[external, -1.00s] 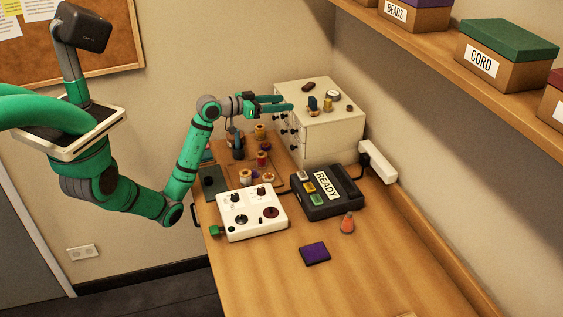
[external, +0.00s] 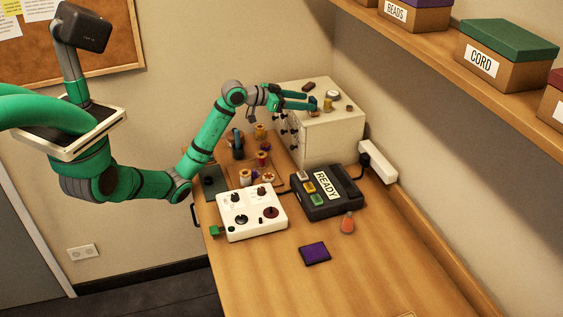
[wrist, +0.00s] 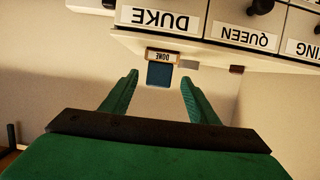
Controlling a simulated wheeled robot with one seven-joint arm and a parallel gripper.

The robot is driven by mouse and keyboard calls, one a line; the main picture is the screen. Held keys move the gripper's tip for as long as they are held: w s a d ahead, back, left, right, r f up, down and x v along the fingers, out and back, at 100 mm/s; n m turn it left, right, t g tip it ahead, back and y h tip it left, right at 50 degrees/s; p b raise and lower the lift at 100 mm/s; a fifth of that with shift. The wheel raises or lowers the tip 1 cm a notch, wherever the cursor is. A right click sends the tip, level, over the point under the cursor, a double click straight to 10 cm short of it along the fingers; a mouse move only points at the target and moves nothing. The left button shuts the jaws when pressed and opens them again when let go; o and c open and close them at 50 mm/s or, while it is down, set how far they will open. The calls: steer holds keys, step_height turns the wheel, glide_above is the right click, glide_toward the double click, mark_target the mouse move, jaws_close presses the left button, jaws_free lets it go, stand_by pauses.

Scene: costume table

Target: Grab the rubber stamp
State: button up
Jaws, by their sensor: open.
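In the wrist view, which is upside down, the stamp (wrist: 160,72) shows between and just beyond my fingertips. My gripper (wrist: 160,78) is open, with a green finger on each side and a gap to the stamp on both sides. In the external view my gripper (external: 309,101) is over the cabinet top, its fingers pointing right at the stamp. They partly hide it there.
A spool (external: 328,104), a round white-topped object (external: 333,94) and a dark brown object (external: 308,86) share the cabinet top. Below are a white control box (external: 252,224), a black READY box (external: 326,207) and several spools. The table's front right is mostly clear.

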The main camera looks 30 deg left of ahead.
mark_target(310, 101)
steer(key=x, duration=0.4)
steer(key=shift+c, duration=0.3)
steer(key=c, duration=1.1)
steer(key=shift+r, duration=0.1)
